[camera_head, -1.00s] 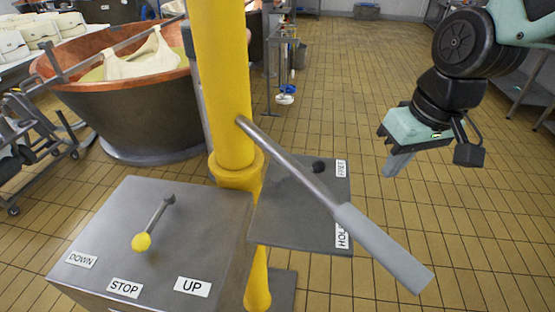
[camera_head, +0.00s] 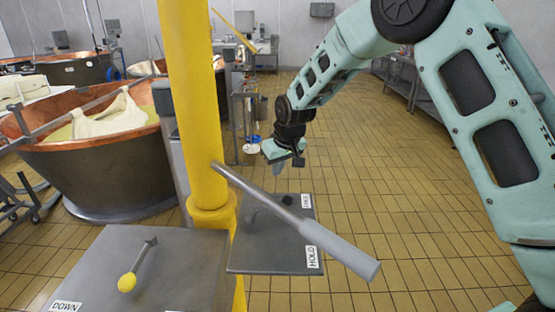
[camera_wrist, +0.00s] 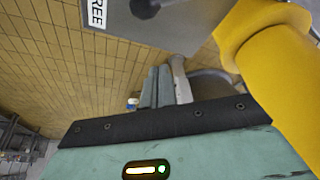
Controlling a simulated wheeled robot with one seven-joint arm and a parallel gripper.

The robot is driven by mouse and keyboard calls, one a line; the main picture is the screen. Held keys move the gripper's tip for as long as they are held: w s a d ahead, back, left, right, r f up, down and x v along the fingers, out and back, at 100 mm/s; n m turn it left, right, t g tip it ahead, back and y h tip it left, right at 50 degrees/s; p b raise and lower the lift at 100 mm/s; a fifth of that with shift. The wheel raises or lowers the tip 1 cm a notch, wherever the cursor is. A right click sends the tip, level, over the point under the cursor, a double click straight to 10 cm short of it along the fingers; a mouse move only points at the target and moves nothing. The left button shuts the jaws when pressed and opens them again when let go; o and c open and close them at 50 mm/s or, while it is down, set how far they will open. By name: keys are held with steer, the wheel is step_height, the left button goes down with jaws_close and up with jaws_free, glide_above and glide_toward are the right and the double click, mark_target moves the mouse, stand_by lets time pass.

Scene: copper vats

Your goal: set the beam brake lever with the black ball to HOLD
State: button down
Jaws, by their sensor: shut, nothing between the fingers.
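The brake lever's black ball (camera_head: 287,200) sits by the FREE label (camera_head: 305,201) at the far end of a grey plate (camera_head: 262,263). The HOLD label (camera_head: 312,257) is at the plate's near right corner. My gripper (camera_head: 278,169) is shut and empty, fingers down, beyond the plate's far edge and apart from the ball. In the wrist view the shut fingers (camera_wrist: 160,86) show below the black ball (camera_wrist: 145,8) and the FREE label (camera_wrist: 97,14). The lever's shaft is partly hidden behind the long grey handle in the head view.
A yellow post (camera_head: 195,110) carries a long grey-gripped handle (camera_head: 340,250) slanting across the plate. A box with a yellow-ball lever (camera_head: 127,283) stands at the left. A copper vat (camera_head: 95,170) is behind it. Tiled floor is open to the right.

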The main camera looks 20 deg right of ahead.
steer(key=p+x, duration=0.1)
steer(key=x, duration=0.4)
steer(key=s, duration=0.1)
steer(key=s+p, duration=0.1)
steer(key=s+d+p, duration=0.1)
steer(key=shift+f, duration=0.4)
steer(key=shift+s+d+f, duration=0.1)
steer(key=shift+s+f, duration=0.15)
steer(key=shift+f, duration=0.05)
steer(key=shift+s, duration=0.1)
